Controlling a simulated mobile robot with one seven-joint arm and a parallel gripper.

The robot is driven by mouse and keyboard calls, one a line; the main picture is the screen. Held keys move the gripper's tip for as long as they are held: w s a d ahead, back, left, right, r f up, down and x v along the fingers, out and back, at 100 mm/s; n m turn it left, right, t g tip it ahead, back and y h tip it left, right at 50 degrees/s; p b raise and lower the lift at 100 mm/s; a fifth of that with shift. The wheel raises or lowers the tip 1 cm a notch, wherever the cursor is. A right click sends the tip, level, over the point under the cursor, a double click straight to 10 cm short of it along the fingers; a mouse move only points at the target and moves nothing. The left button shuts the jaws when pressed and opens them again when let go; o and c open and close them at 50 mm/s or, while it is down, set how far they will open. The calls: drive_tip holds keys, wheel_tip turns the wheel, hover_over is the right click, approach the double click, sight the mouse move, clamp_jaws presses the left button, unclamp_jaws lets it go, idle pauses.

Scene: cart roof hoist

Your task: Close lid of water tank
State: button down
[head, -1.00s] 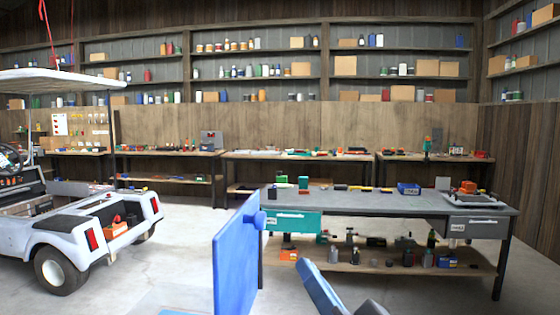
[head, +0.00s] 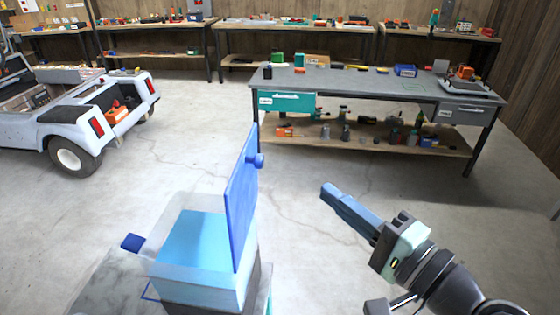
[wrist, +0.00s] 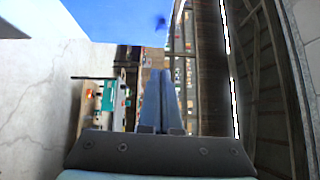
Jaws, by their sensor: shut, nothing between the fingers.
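The water tank (head: 200,285) is a clear box with light blue water, low in the head view, left of centre. Its blue lid (head: 241,205) stands upright along the tank's right side, open, with a round blue knob (head: 257,161) on its right face. In the wrist view the lid (wrist: 120,18) fills part of the top, and a blurred dark blue spot there looks like the knob. My gripper (head: 326,191) is shut and empty, to the right of the lid and apart from it. Its fingers (wrist: 160,100) point forward together in the wrist view.
The tank rests on a grey stand (head: 100,280). A workbench (head: 350,88) with tools and drawers stands behind, on the right. A white cart (head: 70,125) stands at left. The concrete floor (head: 310,170) between lid and workbench is clear.

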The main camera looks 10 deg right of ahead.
drive_tip(key=w+a+p, duration=0.3)
drive_tip(key=w+a, duration=0.4)
drive_tip(key=shift+a+r+p, duration=0.15)
drive_tip(key=shift+r+p, duration=0.05)
drive_tip(key=shift+p, duration=0.2)
drive_tip(key=shift+a+r, duration=0.1)
